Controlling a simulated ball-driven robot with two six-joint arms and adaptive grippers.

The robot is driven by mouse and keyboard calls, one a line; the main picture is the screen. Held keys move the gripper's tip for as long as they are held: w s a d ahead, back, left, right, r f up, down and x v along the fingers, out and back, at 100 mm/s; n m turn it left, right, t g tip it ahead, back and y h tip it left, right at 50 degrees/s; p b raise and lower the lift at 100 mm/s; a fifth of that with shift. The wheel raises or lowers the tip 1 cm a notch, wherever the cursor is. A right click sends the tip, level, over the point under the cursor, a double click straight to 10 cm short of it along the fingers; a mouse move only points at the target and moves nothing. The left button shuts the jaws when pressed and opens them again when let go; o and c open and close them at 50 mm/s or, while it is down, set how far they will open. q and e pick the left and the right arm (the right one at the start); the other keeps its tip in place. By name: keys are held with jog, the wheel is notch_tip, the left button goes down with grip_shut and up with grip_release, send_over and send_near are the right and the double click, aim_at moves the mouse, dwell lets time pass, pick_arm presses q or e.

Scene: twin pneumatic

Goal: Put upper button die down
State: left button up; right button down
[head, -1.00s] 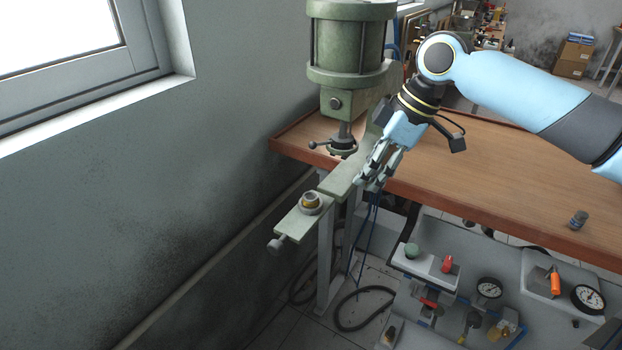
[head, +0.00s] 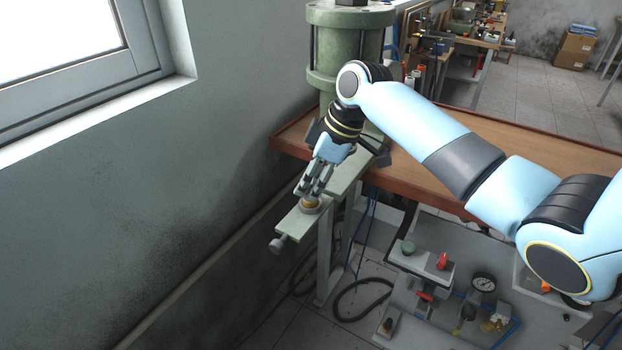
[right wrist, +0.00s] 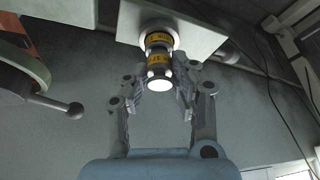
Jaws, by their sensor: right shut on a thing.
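My right gripper (head: 315,189) is at the outer end of the pale green press arm (head: 293,224), directly over a brass-coloured die seat (head: 310,205). In the right wrist view, its fingers (right wrist: 160,90) are closed around the upper button die (right wrist: 158,63), a small dark cylinder with a yellow lettered band and a bright round end. A second yellow-banded piece (right wrist: 157,40) lies in line beyond it, in a pale round seat on the plate. I cannot tell whether the two pieces touch. In the head view the fingers mostly hide the die. My left gripper is not in view.
The green press cylinder (head: 346,45) stands behind my right arm on the wooden bench (head: 405,180). A knob (head: 277,246) sticks out below the plate. A grey panel with a gauge (head: 483,282) is below right. The wall is close on the left.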

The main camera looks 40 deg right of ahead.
jog(key=c, duration=1.1)
grip_release()
jog(key=shift+f, duration=0.1)
jog(key=b+v, duration=0.1)
jog(key=v, duration=1.1)
jog(key=shift+b, duration=0.3)
